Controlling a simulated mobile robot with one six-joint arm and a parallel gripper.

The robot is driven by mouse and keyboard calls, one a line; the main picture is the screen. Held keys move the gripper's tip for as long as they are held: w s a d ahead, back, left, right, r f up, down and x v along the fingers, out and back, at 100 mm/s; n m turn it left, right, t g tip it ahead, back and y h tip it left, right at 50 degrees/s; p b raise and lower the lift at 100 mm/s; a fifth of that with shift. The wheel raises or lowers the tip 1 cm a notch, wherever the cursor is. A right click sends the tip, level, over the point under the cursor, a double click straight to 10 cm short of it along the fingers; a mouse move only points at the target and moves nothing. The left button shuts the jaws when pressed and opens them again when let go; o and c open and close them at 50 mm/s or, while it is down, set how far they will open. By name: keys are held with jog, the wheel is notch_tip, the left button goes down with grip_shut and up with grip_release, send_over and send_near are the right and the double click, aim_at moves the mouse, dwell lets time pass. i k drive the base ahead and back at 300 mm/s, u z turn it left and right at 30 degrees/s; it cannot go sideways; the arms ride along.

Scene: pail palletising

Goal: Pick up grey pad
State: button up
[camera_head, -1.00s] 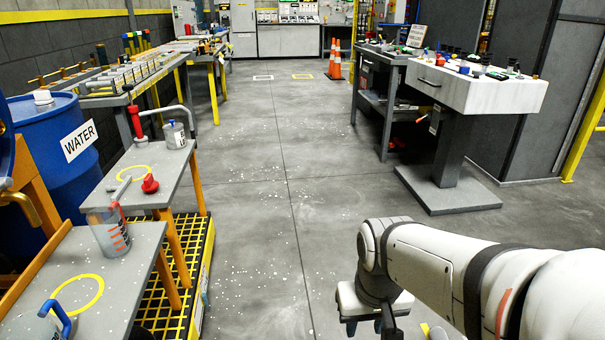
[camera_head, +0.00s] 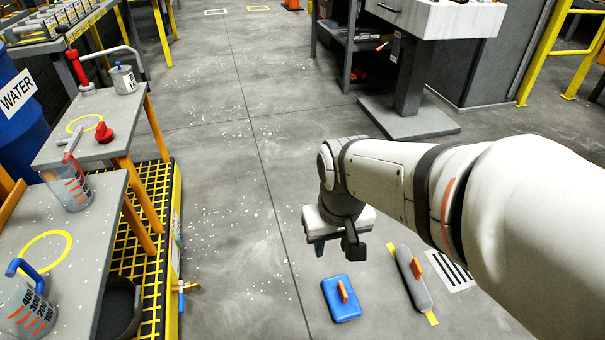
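A long grey pad (camera_head: 408,268) with an orange handle on top lies on the floor at the lower right, over a yellow strip. It is partly beside my arm in the picture. A blue pad (camera_head: 336,311) with an orange handle lies to its left. My gripper (camera_head: 337,246) hangs above the floor, up and left of the grey pad and apart from it. Its two fingers show apart with nothing seen between them.
A white bench (camera_head: 445,18) on a pedestal stands behind. The middle floor is clear.

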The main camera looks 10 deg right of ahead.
aim_at(344, 305)
jog(key=u, duration=2.2)
jog(key=k, duration=1.85)
jog(key=z, duration=0.95)
jog(key=i, duration=1)
jog(key=z, duration=0.05)
